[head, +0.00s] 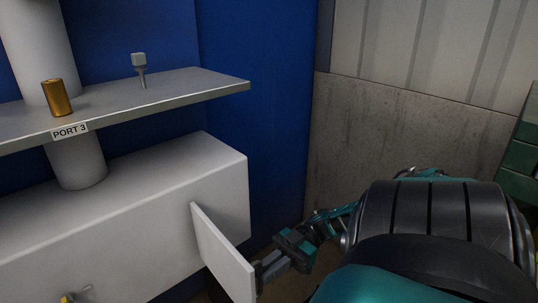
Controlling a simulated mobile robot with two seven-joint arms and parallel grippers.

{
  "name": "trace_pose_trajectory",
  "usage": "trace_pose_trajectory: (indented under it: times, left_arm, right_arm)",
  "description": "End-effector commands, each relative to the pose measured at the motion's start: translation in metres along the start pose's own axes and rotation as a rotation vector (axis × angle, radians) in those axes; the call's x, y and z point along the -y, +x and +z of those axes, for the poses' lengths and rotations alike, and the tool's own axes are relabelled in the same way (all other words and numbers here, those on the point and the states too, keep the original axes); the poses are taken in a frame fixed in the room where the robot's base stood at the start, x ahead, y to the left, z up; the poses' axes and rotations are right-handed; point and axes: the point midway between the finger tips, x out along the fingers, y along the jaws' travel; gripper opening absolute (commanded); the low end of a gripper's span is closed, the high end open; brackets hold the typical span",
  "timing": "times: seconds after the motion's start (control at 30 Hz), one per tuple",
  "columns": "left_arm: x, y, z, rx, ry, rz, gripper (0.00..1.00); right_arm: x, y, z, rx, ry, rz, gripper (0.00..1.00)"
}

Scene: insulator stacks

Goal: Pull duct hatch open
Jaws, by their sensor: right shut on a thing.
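The duct hatch (221,254) is a flat white panel on the front of the white box-shaped duct (120,205). It stands swung out from the duct's face, near the duct's right end. My right gripper (262,271) is at the hatch's outer edge, low in the view, and is shut on it. The exact grip spot is partly hidden by the fingers and the panel. The duct opening behind the hatch is not visible.
A grey shelf (190,93) labelled PORT 3 hangs above the duct, with a brass cylinder (58,98) and a small grey fitting (140,68) on it. A white pipe (76,162) joins the duct. A concrete wall (400,135) stands to the right.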

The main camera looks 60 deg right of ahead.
Motion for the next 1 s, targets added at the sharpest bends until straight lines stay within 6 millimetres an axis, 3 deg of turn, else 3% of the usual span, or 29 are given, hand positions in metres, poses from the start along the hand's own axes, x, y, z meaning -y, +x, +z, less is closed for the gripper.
trace_pose_trajectory:
  times: [0.47, 0.5, 0.73, 1.0]
  left_arm:
    - [0.0009, -0.0002, -0.0007, -0.003, 0.006, 0.000, 0.81]
    - [0.0009, -0.0002, -0.0008, -0.004, 0.006, 0.000, 0.81]
    - [0.0011, -0.0002, -0.0012, -0.005, 0.006, 0.000, 0.81]
    - [0.0013, -0.0001, -0.0011, -0.005, 0.007, -0.001, 0.81]
  right_arm:
    - [-0.0065, -0.0011, -0.0017, 0.004, -0.008, 0.018, 0.00]
    - [-0.0067, -0.0011, -0.0017, 0.004, -0.009, 0.018, 0.16]
    - [-0.0050, -0.0007, -0.0013, 0.003, -0.007, 0.013, 0.38]
    - [-0.0034, -0.0019, -0.0005, 0.003, -0.004, 0.009, 0.38]
